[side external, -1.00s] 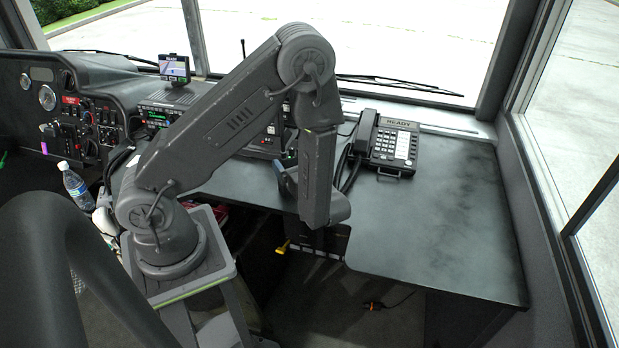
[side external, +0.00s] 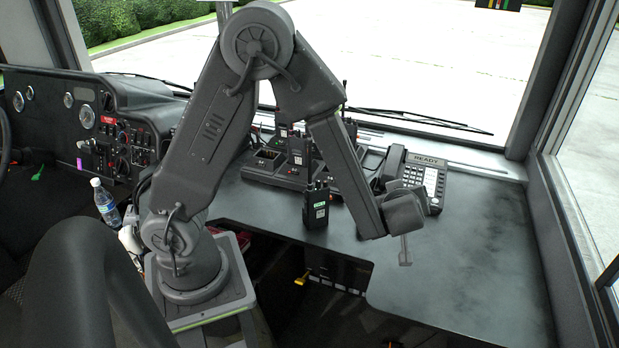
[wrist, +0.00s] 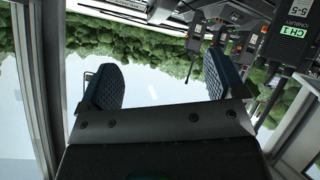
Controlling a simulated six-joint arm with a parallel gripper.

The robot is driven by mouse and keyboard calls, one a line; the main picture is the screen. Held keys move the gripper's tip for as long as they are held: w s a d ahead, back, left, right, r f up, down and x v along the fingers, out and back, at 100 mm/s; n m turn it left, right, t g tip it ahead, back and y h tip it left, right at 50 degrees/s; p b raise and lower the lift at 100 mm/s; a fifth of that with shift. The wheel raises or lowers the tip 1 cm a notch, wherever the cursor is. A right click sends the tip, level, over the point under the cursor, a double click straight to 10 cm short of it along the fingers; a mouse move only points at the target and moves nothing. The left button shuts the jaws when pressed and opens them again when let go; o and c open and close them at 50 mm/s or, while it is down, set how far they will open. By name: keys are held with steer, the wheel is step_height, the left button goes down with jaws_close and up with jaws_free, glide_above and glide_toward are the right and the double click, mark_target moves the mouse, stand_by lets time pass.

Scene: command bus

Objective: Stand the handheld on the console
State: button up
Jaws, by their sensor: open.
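A black handheld radio (side external: 316,207) with a green-and-white label stands upright on the dark console (side external: 470,270), near its front edge. In the wrist view, a handheld with a green CH1 screen (wrist: 291,38) shows at the upper right, upside down and cut by the frame. My gripper (side external: 404,250) is to the right of the standing radio and apart from it. In the wrist view my gripper (wrist: 155,85) has its two dark pads wide apart with nothing between them.
A charger rack (side external: 275,170) with several handhelds stands behind the radio. A desk phone (side external: 420,180) marked READY sits behind my gripper. The console's right part is clear. A water bottle (side external: 105,203) stands at far left.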

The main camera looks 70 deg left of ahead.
steer(key=s+d+r+m+t+h, duration=0.1)
steer(key=d+r+m+t+h, duration=0.1)
steer(key=d+r+m+h, duration=0.4)
steer(key=s+d+r+m+t+h, duration=0.1)
steer(key=s+d+r+m+h, duration=0.1)
steer(key=r+h, duration=0.45)
steer(key=s+a+r+m+g+y, duration=0.1)
steer(key=s+a+m+g, duration=0.1)
steer(key=s, duration=0.7)
steer(key=s+a+r+m+g+y, duration=0.1)
steer(key=s+a+m, duration=0.3)
steer(key=s, duration=0.6)
steer(key=shift+a+m+g+y, duration=0.15)
steer(key=shift+m+g+y, duration=0.6)
steer(key=shift+g, duration=0.15)
steer(key=shift+s, duration=0.1)
